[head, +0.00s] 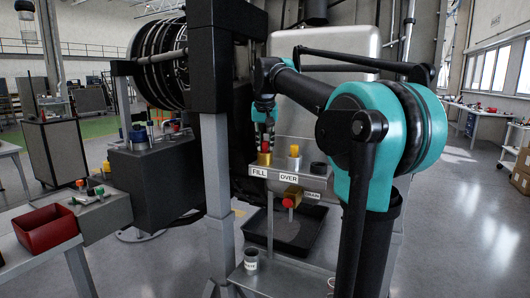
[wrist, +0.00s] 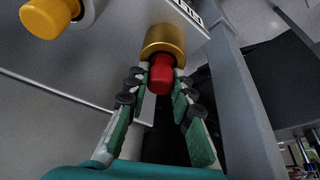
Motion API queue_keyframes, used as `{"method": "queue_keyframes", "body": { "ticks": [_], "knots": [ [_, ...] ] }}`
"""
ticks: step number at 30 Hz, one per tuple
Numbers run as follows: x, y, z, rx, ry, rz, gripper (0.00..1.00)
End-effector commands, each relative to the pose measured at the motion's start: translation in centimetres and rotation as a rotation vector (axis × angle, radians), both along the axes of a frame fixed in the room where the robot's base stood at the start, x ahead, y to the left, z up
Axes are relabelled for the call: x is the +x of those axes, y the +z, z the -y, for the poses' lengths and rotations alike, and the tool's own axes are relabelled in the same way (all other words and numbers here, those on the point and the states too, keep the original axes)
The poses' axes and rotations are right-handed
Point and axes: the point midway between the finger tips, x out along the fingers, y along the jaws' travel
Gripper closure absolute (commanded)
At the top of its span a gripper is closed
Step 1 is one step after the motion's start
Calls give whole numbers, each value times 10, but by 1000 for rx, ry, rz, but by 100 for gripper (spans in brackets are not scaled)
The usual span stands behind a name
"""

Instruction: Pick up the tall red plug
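The red plug (head: 266,148) stands upright at the FILL position, in or on a gold collar (head: 264,159). In the wrist view the red plug (wrist: 161,76) is between my fingertips, in front of the gold collar (wrist: 163,41). My gripper (head: 265,128) is directly above the plug in the head view, and its fingers hide part of it. In the wrist view my gripper (wrist: 161,78) has one finger close on each side of the plug. Whether both pads press on it I cannot tell.
A yellow plug (head: 294,151) stands by the OVER label, and a dark round port (head: 318,168) is to its right. A black tray (head: 287,231) lies underneath. A red bin (head: 44,227) is at left.

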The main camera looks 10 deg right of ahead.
Motion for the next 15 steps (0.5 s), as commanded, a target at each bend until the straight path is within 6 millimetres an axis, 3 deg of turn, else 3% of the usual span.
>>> {"method": "queue_keyframes", "body": {
  "ticks": [4, 15],
  "knots": [
    [0, 0, 0, 0, 0, 0, 97],
    [0, 6, 0, 0, 0, 0, 97]
  ]
}}
